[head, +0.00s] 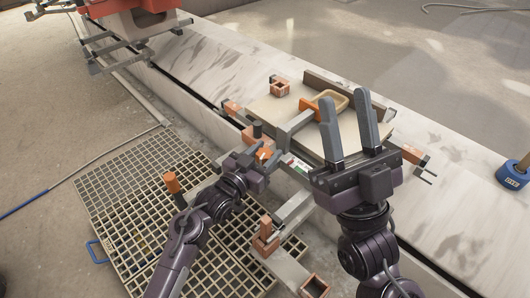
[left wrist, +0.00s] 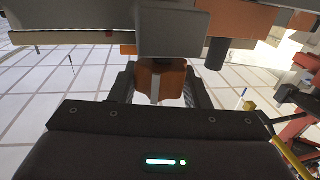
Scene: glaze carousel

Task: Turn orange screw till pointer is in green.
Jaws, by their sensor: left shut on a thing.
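The orange screw (head: 264,153) is at the near left side of the carousel fixture, partly hidden by my left gripper (head: 259,154). In the left wrist view the orange screw (left wrist: 172,76) sits between the two dark fingers, and my left gripper is shut on it. A small gauge strip (head: 299,164) with white, green and red parts lies just right of the left gripper; its pointer is too small to read. My right gripper (head: 347,108) has its two grey fingers apart and empty, in front of the fixture, hiding part of it.
An orange-topped post (head: 171,183) rises from the floor grating (head: 125,205). Near the bottom is another orange post (head: 265,236). A blue weight (head: 513,174) is far right.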

